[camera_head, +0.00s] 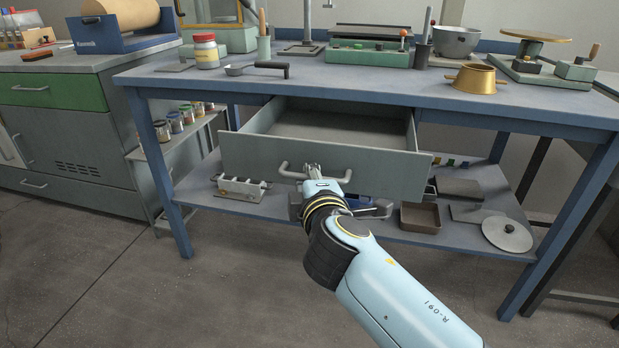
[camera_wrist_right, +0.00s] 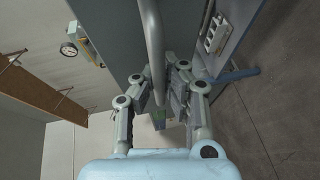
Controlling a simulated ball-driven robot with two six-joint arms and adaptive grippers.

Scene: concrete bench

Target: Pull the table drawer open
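The grey table drawer (camera_head: 320,166) stands pulled well out below the blue tabletop, and its inside looks empty. Its bar handle (camera_head: 290,171) runs across the front panel. My right gripper (camera_head: 313,170) is at the handle in the head view. In the right wrist view the handle bar (camera_wrist_right: 154,45) passes between the two fingers of my right gripper (camera_wrist_right: 160,88), which are closed in on it from both sides. The exact finger contact is small and partly hidden. My left gripper is in neither view.
The blue table (camera_head: 150,82) carries a red-lidded jar (camera_head: 206,52), a brass pot (camera_head: 475,79) and a grey bowl (camera_head: 456,42). A lower shelf (camera_head: 400,238) holds a brown tray (camera_head: 420,217) and other items beneath the drawer. The floor in front is clear.

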